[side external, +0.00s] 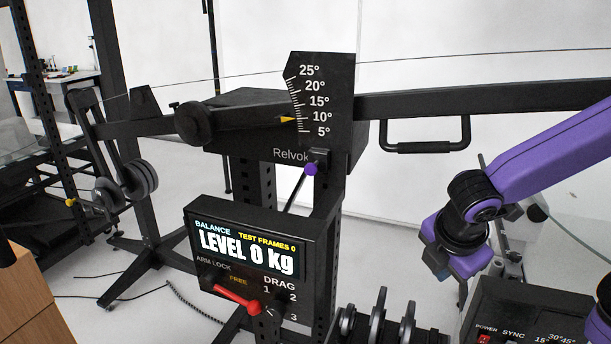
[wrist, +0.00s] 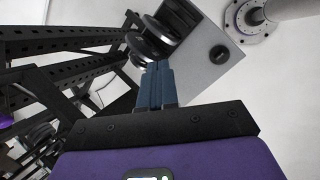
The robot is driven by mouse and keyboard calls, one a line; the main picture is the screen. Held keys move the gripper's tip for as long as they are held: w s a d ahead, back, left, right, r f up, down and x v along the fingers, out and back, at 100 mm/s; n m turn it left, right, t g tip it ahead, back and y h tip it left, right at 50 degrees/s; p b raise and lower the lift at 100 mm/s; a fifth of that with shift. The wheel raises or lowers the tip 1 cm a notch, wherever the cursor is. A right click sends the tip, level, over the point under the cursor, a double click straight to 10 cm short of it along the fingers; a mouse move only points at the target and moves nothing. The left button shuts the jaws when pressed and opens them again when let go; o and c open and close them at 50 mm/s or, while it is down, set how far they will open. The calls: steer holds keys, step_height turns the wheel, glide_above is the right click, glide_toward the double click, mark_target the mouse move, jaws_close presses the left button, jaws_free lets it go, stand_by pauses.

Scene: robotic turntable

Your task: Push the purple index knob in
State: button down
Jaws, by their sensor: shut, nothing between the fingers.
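The purple index knob (side external: 310,169) is a small round ball under the black angle-scale housing (side external: 326,100), at the upper end of a thin dark rod. My gripper (side external: 435,264) is to the right of the knob and lower in the side view, clearly apart from it. In the wrist view my gripper's blue-grey fingers (wrist: 156,82) are together with nothing between them. A small purple patch shows at the left edge of the wrist view, but I cannot tell whether it is the knob.
A display box (side external: 262,248) reads "LEVEL 0 kg" and has a red lever (side external: 238,301). Dark weight discs (side external: 378,322) stand at the bottom centre; round dark parts (wrist: 150,42) lie beyond my fingertips. A long black beam (side external: 480,98) with a handle (side external: 425,148) extends right.

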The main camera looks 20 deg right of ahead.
mark_target(311, 169)
steer(key=w+a+r+n+t+h, duration=0.1)
steer(key=w+a+n+t+h, duration=0.1)
steer(key=w+a, duration=0.4)
steer(key=w+a+r+n+t+h, duration=0.2)
steer(key=w+a+n+t+h, duration=0.1)
steer(key=w+a, duration=0.4)
steer(key=w+a+r+n+t+h, duration=0.2)
steer(key=w+a+n+t, duration=0.1)
steer(key=w+a, duration=0.3)
steer(key=shift+w+a+r, duration=0.15)
steer(key=shift+w, duration=0.6)
steer(key=shift+w+a+r+n+t+h, duration=0.2)
steer(key=shift+a+n+t+h, duration=0.2)
steer(key=shift+a+t+h, duration=0.15)
steer(key=x, duration=1.4)
steer(key=shift+f, duration=0.1)
steer(key=shift+x, duration=1.4)
steer(key=shift+s, duration=0.1)
